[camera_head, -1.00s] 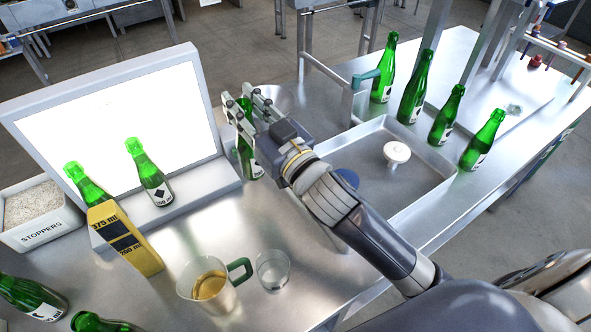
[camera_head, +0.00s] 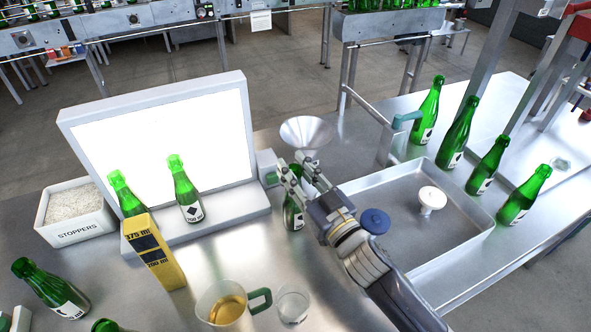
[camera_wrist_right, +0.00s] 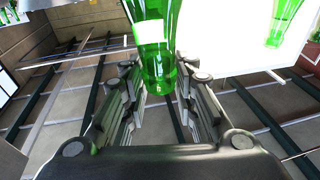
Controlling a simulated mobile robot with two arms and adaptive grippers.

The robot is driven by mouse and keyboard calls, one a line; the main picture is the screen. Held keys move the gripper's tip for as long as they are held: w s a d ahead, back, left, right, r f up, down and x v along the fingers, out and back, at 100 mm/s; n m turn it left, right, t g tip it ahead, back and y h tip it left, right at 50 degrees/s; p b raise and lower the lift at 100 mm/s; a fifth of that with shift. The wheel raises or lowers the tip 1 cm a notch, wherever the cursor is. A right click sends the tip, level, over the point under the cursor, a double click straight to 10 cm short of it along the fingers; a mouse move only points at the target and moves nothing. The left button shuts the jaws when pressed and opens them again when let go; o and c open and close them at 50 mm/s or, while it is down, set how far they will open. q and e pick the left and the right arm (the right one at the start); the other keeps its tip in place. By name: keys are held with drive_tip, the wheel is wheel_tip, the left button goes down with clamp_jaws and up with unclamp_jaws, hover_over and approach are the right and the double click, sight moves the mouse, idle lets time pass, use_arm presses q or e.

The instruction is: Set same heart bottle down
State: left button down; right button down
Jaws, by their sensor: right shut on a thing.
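My right gripper (camera_head: 303,178) is shut on a green bottle (camera_head: 293,214), just right of the light panel's base. The fingers cover much of the bottle in the head view. In the right wrist view the same bottle (camera_wrist_right: 155,50) stands between the fingers (camera_wrist_right: 160,105), with a pale label band; its symbol is not readable. I cannot tell whether its bottom touches the table. A green bottle with a black diamond label (camera_head: 186,190) stands on the panel's ledge, and another green bottle (camera_head: 124,195) stands left of it. My left gripper is not in view.
The lit panel (camera_head: 160,130) stands behind. A yellow gauge block (camera_head: 155,255), jug (camera_head: 225,306) and glass (camera_head: 292,305) stand in front. A funnel (camera_head: 307,132) is behind my gripper. A metal tray (camera_head: 385,200) lies right, with several bottles beyond. The stoppers bin (camera_head: 75,220) is left.

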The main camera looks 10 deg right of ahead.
drive_tip(key=shift+f, duration=0.1)
drive_tip(key=c, duration=1.6)
unclamp_jaws()
drive_tip(key=o, duration=0.3)
use_arm(q)
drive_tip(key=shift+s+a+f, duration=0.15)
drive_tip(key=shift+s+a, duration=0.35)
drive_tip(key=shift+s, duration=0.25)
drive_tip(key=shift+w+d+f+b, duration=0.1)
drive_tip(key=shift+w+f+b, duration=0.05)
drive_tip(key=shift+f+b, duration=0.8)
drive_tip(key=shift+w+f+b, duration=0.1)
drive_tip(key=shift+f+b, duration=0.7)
drive_tip(key=shift+b, duration=0.15)
use_arm(e)
drive_tip(key=v, duration=1.2)
